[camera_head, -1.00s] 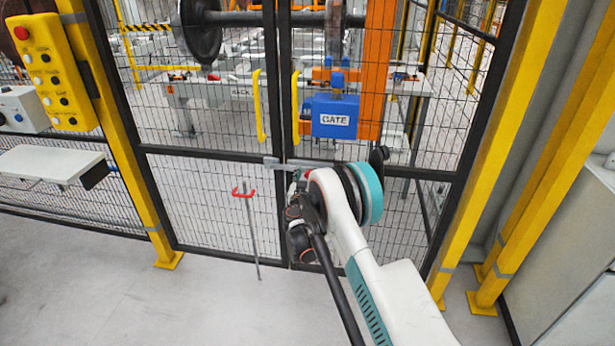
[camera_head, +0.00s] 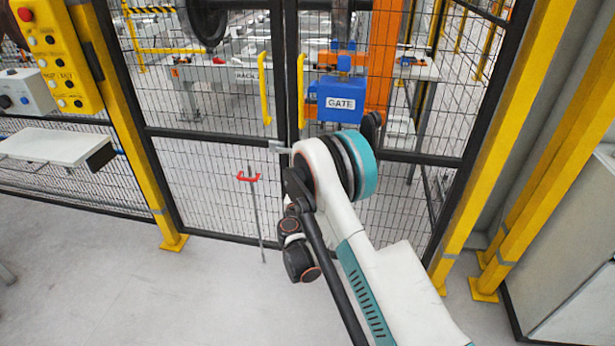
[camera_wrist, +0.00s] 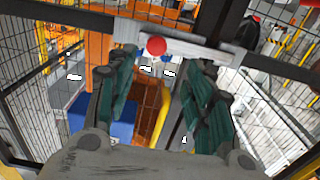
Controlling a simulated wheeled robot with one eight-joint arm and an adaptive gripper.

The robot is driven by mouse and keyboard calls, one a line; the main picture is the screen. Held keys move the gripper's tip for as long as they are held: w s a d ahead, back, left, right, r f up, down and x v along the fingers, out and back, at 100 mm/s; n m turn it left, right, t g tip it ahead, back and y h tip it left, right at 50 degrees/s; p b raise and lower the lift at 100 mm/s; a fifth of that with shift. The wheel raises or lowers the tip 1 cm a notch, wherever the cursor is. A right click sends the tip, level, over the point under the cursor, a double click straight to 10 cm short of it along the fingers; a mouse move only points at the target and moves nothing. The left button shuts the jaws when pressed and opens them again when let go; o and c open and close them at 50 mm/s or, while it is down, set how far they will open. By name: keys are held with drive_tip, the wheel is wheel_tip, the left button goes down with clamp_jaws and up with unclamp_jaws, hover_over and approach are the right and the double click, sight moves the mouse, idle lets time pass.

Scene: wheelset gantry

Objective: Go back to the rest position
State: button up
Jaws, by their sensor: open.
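My gripper (camera_wrist: 165,95) is open, its two green-padded fingers spread apart in the wrist view. Nothing is held between them. In the head view my arm hides the fingers. Beyond the fingertips, the wrist view shows a pale latch bar (camera_wrist: 190,48) with a red knob (camera_wrist: 156,46). The knob appears apart from the fingers, though the depth is hard to judge. The latch bar also shows in the head view (camera_head: 278,147), partly hidden behind my arm, on the black-framed mesh gate (camera_head: 210,137).
Yellow vertical handles (camera_head: 264,88) and a blue box marked GATE (camera_head: 341,101) are above the latch. A red-topped rod (camera_head: 248,178) stands at the left leaf. Yellow posts (camera_head: 130,130) flank the gate. A button panel (camera_head: 57,55) and small shelf (camera_head: 55,146) are left. Floor at lower left is mostly clear.

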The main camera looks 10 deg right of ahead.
idle(0.3)
drive_tip(key=s+d+r+g, duration=0.25)
drive_tip(key=d+r, duration=0.35)
drive_tip(key=r, duration=0.7)
drive_tip(key=s+d+r+g, duration=0.4)
drive_tip(key=s+d+r, duration=0.2)
drive_tip(key=s+r, duration=0.35)
drive_tip(key=s+d+r+n+g+y, duration=0.1)
drive_tip(key=s, duration=0.7)
drive_tip(key=s+d+r+g+y, duration=0.1)
drive_tip(key=s+r, duration=0.1)
drive_tip(key=s, duration=0.6)
drive_tip(key=s+a+f+n+g+y, duration=0.1)
drive_tip(key=s+a, duration=0.1)
drive_tip(key=s, duration=0.7)
drive_tip(key=s+a+f+n+y, duration=0.1)
drive_tip(key=s+a+f+y, duration=0.1)
drive_tip(key=s, duration=0.8)
drive_tip(key=shift+a+n+g+y, duration=0.15)
drive_tip(key=shift+n+g+y, duration=0.15)
drive_tip(key=shift+g, duration=0.05)
drive_tip(key=shift+a+f, duration=0.1)
